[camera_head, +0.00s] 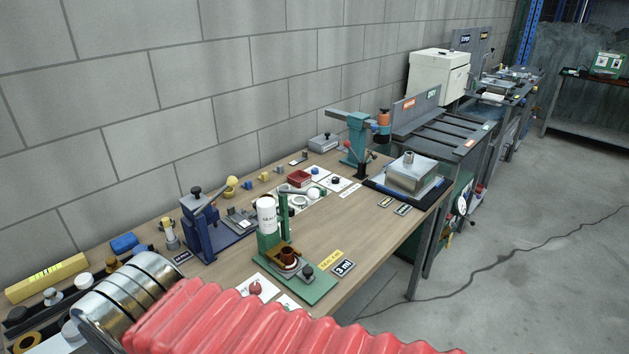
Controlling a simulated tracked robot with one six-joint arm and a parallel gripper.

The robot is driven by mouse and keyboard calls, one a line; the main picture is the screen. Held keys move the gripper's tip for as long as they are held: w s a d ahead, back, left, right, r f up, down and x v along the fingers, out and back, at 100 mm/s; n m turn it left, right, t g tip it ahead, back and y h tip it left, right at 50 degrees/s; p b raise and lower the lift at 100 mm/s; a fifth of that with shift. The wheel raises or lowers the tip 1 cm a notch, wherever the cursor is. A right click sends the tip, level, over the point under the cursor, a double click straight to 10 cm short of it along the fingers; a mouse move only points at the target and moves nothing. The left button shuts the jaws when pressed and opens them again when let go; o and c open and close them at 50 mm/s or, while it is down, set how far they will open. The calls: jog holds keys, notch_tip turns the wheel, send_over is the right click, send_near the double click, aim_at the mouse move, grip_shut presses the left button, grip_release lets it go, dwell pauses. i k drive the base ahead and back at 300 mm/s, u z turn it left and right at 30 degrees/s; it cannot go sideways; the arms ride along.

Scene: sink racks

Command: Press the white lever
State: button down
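No thing that is plainly a white lever stands out. A cream ball knob (232,181) sits on a lever of the blue press (202,228) on the wooden bench. A green stand (281,236) holding a white cylinder (267,215) is to its right and nearer to me. A copper-coloured cup (288,256) sits on the stand's base, under the cylinder. My arm, with a red ribbed sleeve and a steel band, crosses the bottom of the view. My gripper is not in view, and nothing is seen touching the press or the stand.
The wooden bench (370,222) has some bare room right of the green stand. A teal press (355,138) and a metal box (410,172) stand at its far end. A yellow level (47,278) and small parts crowd the left. A block wall runs behind.

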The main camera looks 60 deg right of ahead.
aim_at(313, 194)
jog(key=u, duration=0.05)
jog(key=k, duration=1.1)
jog(key=z, duration=0.65)
jog(key=i, duration=1)
jog(key=u, duration=0.3)
